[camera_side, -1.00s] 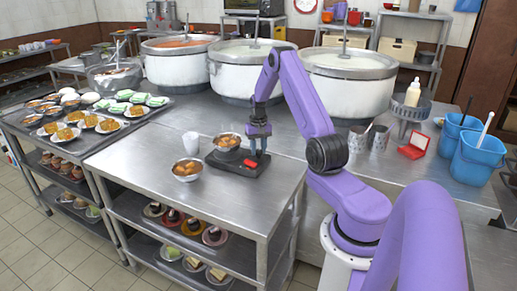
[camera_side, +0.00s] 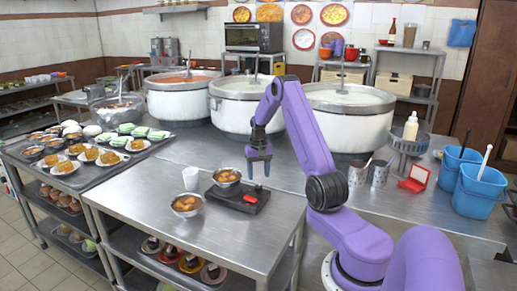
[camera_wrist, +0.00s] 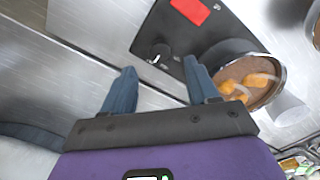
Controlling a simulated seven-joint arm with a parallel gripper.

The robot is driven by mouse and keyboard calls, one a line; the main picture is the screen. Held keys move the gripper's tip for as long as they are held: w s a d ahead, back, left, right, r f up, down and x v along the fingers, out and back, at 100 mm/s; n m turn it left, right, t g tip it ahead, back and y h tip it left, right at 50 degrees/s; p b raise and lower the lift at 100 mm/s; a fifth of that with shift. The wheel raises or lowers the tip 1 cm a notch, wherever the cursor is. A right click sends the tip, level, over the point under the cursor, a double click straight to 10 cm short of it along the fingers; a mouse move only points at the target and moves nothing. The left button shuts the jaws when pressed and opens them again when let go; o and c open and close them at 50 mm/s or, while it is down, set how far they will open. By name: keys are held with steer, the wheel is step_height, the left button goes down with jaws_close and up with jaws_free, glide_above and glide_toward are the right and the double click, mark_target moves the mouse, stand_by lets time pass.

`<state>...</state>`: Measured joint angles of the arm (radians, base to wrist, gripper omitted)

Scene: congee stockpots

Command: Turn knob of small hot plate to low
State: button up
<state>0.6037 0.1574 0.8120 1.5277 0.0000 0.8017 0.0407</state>
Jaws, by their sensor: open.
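The small hot plate (camera_side: 236,198) is a flat black unit on the steel table, with a red block (camera_side: 250,199) on it. A metal bowl of food (camera_side: 227,176) sits at its left end. In the wrist view the round black knob (camera_wrist: 160,52) shows near the hot plate's edge (camera_wrist: 178,42), with a small pale mark; its setting is hard to read. My gripper (camera_side: 260,174) is open, fingers down, above the far right side of the hot plate. In the wrist view the gripper (camera_wrist: 159,72) has its fingers spread, the knob between and beyond the tips, apparently untouched.
A second bowl of food (camera_side: 186,204) and a white cup (camera_side: 190,178) stand left of the hot plate. Large stockpots (camera_side: 240,110) stand behind. A red open box (camera_side: 414,180) and blue buckets (camera_side: 474,190) are at right. The table's front is bare.

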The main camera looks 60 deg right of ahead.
mark_target(258, 186)
step_height(258, 186, up, 12)
stand_by(0.4)
steer(key=w+a+r+n, duration=0.1)
steer(key=w+a+n, duration=0.1)
steer(key=a, duration=0.5)
steer(key=w+a+r+n, duration=0.1)
steer(key=w+a+n, duration=0.1)
steer(key=a, duration=0.5)
steer(key=s+a+r+n, duration=0.1)
steer(key=s+a+n, duration=0.15)
steer(key=a, duration=0.65)
steer(key=s+a+r+n, duration=0.1)
steer(key=s+a+n, duration=0.15)
steer(key=a, duration=0.65)
steer(key=s+a+n, duration=0.4)
steer(key=s+a, duration=0.2)
steer(key=a, duration=0.1)
steer(key=s+a+f+n, duration=0.1)
steer(key=s+n, duration=0.3)
steer(key=s, duration=0.6)
steer(key=s+a+f+n, duration=0.1)
steer(key=s+a+n, duration=0.2)
steer(key=s, duration=0.6)
steer(key=shift+s+a+f+n, duration=0.2)
steer(key=shift+s+n, duration=0.15)
steer(key=shift+n, duration=0.55)
